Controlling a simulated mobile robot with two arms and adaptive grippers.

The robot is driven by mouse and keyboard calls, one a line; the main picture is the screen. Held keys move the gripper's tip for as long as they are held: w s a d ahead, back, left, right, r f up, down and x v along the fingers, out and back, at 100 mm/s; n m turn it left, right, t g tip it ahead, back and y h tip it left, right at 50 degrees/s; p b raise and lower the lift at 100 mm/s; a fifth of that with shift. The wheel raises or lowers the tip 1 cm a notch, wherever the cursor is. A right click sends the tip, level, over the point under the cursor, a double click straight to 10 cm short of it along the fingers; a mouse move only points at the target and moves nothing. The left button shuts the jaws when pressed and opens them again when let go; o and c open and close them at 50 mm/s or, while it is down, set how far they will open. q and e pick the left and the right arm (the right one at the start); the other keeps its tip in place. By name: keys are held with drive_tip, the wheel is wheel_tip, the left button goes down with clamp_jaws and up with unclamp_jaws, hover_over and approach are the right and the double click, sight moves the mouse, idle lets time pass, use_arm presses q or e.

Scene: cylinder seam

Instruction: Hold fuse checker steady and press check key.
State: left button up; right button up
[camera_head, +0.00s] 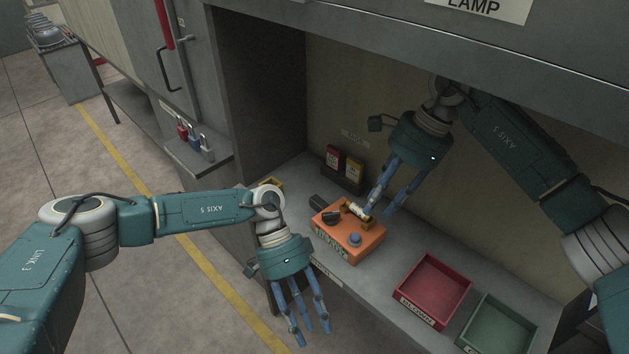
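The fuse checker (371,239) is an orange box with a READY label on its front, standing on the bench shelf. A round blue key (354,239) sits on its top near the front right. A pale fuse (356,208) lies in a holder at the back of its top, beside a dark clamp or lever. My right gripper (379,211) is open with its fingers pointing down at the checker's back right; one fingertip overlaps the fuse's end, and contact cannot be told. My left gripper (312,333) is open and empty, in front of the shelf edge and apart from the checker.
A red tray (438,268) and a green tray (502,312) stand right of the checker. A dark rack with red and yellow items (343,165) is behind it. Side wall and overhead panel enclose the shelf. Padlocks (195,137) hang at the left.

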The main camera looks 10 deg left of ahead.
use_arm(q)
drive_tip(key=w+a+r+m+t+y, duration=0.15)
drive_tip(key=w+r+t, duration=0.35)
drive_tip(key=w+r, duration=0.65)
drive_tip(key=t, duration=0.4)
approach(334, 213)
drive_tip(key=shift+m, duration=0.25)
drive_tip(key=x, duration=0.8)
drive_tip(key=shift+f, duration=0.35)
use_arm(e)
drive_tip(key=shift+a, duration=0.1)
use_arm(q)
clamp_jaws()
use_arm(e)
clamp_jaws()
